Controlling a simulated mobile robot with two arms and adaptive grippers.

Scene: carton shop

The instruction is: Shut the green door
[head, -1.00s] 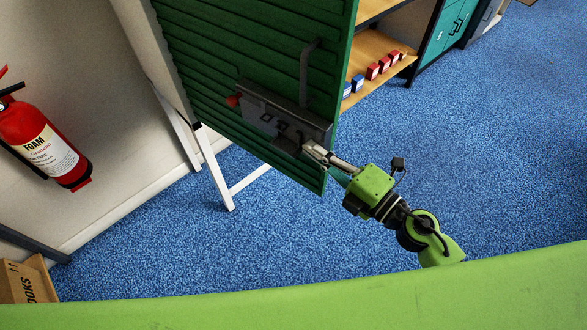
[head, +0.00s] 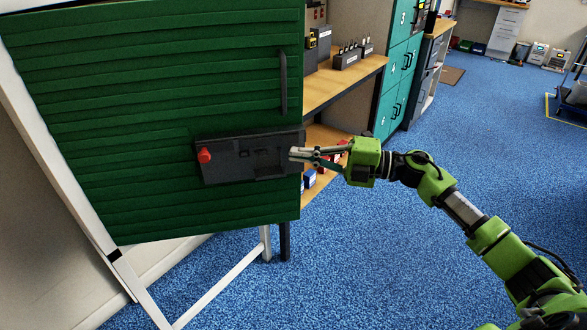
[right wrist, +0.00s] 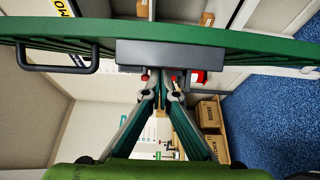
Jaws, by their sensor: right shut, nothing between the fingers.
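The green slatted door (head: 150,110) fills the left of the head view, with a white frame (head: 62,165) along its left side. It bears a dark bar handle (head: 283,82) and a dark lock plate (head: 235,160) with a red knob (head: 204,155). My right gripper (head: 292,154) is shut and empty, its tips at the right end of the plate; I cannot tell whether they touch. In the right wrist view, the gripper (right wrist: 162,82) points at the plate (right wrist: 170,54), and the door (right wrist: 215,38) shows nearly edge-on. My left gripper is out of view.
Wooden shelves (head: 345,82) with small items stand behind the door's free edge, beside teal cabinets (head: 399,80). Cardboard boxes (right wrist: 209,115) show in the right wrist view.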

